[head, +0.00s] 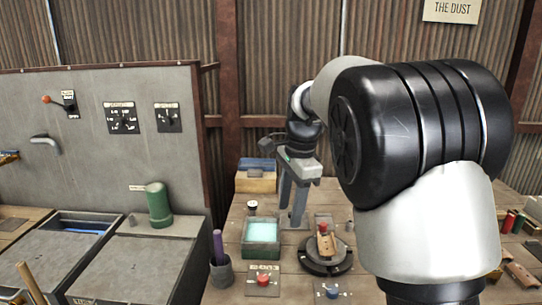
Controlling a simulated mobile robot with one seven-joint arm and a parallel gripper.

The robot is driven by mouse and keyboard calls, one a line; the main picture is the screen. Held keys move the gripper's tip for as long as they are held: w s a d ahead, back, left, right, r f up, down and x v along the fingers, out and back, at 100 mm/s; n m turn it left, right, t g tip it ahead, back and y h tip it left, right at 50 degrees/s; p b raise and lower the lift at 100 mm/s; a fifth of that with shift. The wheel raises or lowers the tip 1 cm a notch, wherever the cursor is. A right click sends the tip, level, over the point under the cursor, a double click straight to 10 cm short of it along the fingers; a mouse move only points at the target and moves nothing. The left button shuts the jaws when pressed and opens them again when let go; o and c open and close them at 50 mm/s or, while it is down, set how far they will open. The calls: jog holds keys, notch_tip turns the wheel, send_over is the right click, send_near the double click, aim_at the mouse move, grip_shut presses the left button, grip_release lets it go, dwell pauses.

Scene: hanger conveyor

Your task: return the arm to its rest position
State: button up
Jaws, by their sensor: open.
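My arm reaches out from the right side of the head view, bends at a large black joint and ends over the wooden workbench. My gripper (290,218) points down at the far middle of the bench. Its two grey fingers are apart, with nothing visible between them. It is behind the green box with a pale glowing top (262,233) and left of the dark round turntable (326,262). I cannot tell whether the fingertips touch the bench.
A small wooden piece with a red top (325,240) is on the turntable. A dark cup with a purple stick (220,268), a red button (263,279) and a blue knob (332,292) are nearer. A grey panel (95,120) and green cylinder (158,204) are left.

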jog(key=s+d+r+n+t, duration=0.1)
jog(key=s+d+r+n, duration=0.25)
jog(key=s, duration=0.35)
jog(key=s+d+r+n+t, duration=0.1)
jog(key=s+d+r+n, duration=0.25)
jog(key=s, duration=0.45)
jog(key=s+d+f+n+t+h+p, duration=0.1)
jog(key=s+n, duration=0.5)
jog(key=s, duration=0.6)
notch_tip(320, 180, down, 2)
jog(key=shift+d+f+n+t+p, duration=0.1)
jog(key=shift+d+n+t+p, duration=0.25)
jog(key=shift+d+t, duration=0.55)
